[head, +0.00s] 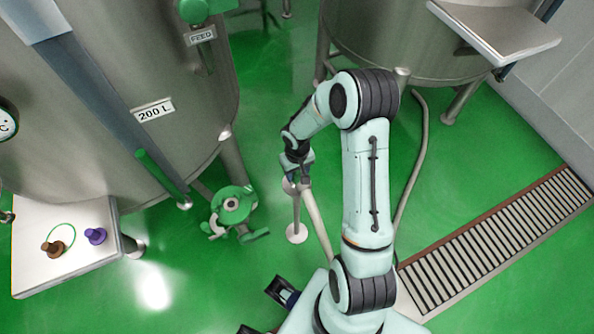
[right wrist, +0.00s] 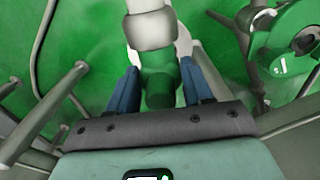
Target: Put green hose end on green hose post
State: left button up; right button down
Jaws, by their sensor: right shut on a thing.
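My right gripper (head: 296,183) reaches down near the middle of the head view. In the right wrist view its blue-padded fingers (right wrist: 160,90) are shut on the green hose end (right wrist: 158,82), with a pale grey collar beyond it. A thin pale post (head: 296,212) on a round foot stands directly under the gripper; its top is hidden by the gripper. I cannot tell whether hose end and post touch. A dark part with a blue pad (head: 283,293) at the bottom edge appears to be my left gripper; its jaws are unclear.
Steel tanks stand left (head: 110,90) and at the back (head: 400,45). A white table (head: 40,270) holds brown and purple fittings. A floor grate (head: 490,240) runs at right.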

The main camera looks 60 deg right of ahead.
jog(key=shift+f, duration=0.2)
jog(key=shift+c, duration=2.3)
grip_release()
jog(key=shift+r, duration=0.15)
jog(key=shift+r, duration=0.25)
notch_tip(320, 180, up, 12)
jog(key=shift+f+p, duration=0.15)
jog(key=shift+p, duration=1)
